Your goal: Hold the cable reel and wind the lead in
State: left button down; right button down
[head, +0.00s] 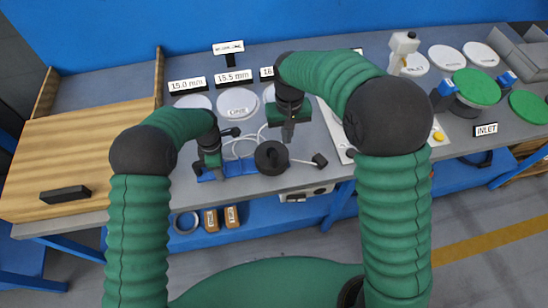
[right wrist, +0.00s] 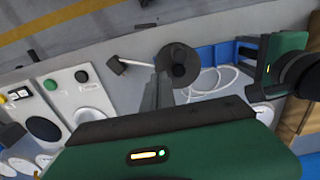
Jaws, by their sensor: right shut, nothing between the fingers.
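The black round cable reel (head: 271,157) lies on the bench, with a raised knob on its top face in the right wrist view (right wrist: 178,60). A white lead (head: 240,147) lies in loose loops left of it in the head view; the loops also show in the right wrist view (right wrist: 215,80). A short white length runs from the reel to a black block (head: 320,160). My right gripper (head: 288,137) is shut and empty, just above the far right side of the reel. My left gripper (head: 217,178) points down by a blue tray, left of the reel; its fingertips are unclear.
The blue tray (head: 236,168) sits at the bench's front edge. Labelled white discs (head: 238,102) lie behind the lead. A white panel with buttons (head: 437,135) and a green-topped fixture (head: 476,87) stand to the right. A wooden board (head: 85,140) is at the left.

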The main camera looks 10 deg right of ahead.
aim_at(273, 154)
jog(key=shift+f, duration=3.15)
jog(key=shift+s, duration=0.1)
